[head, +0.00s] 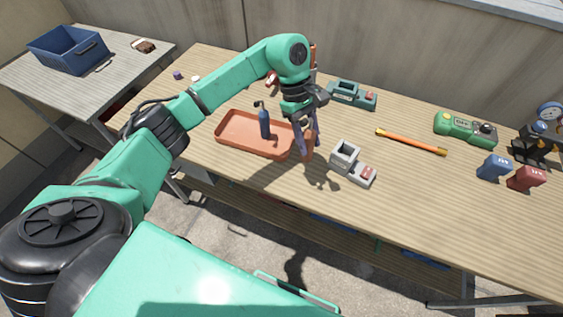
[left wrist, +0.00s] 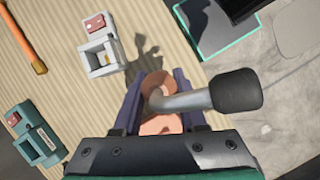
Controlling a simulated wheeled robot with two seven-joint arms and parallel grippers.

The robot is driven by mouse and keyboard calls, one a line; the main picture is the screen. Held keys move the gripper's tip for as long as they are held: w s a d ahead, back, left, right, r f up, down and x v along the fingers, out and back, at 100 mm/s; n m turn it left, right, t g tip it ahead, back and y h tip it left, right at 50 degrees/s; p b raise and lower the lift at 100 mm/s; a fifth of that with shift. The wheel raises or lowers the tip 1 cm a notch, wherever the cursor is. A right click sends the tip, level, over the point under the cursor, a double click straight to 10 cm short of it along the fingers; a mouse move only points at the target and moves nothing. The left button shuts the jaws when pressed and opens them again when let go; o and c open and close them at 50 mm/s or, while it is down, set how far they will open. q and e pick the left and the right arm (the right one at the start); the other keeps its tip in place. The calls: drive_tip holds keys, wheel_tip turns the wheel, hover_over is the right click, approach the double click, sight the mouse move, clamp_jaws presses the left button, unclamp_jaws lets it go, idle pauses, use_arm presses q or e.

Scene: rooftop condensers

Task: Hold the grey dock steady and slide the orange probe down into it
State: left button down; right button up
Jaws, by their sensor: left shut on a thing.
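The grey dock (head: 343,157) stands on the wooden bench, with an open square socket and a red block at one end; it also shows at upper left in the left wrist view (left wrist: 103,58). My left gripper (head: 308,152) points down just left of the dock and is shut on the orange probe (head: 306,144). In the left wrist view the orange probe (left wrist: 158,85) sits between the purple fingers, its grey bent stem and black end pointing right. The probe is apart from the dock, and its lower end is hard to make out. My right gripper is not in view.
A terracotta tray (head: 232,133) holding a blue probe (head: 265,122) lies left of my gripper. A teal dock (head: 345,93) stands behind. An orange rod (head: 410,142), a green meter (head: 465,128), and blue (head: 493,167) and red (head: 526,178) blocks lie right. The front right bench is clear.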

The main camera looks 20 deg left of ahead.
use_arm(q)
drive_tip(key=w+d+r+n+t+y, duration=0.1)
drive_tip(key=w+d+r+n+t, duration=0.3)
drive_tip(key=r+n, duration=0.4)
drive_tip(key=w+d+r+n+t+y, duration=0.15)
drive_tip(key=w+d+r+n, duration=0.35)
drive_tip(key=n, duration=0.5)
wheel_tip(320, 180, down, 11)
drive_tip(key=shift+s+d+h, duration=0.25)
drive_tip(key=shift+s+h, duration=0.1)
drive_tip(key=shift+s, duration=0.1)
drive_tip(key=shift+r+t, duration=0.1)
drive_tip(key=shift+t, duration=0.15)
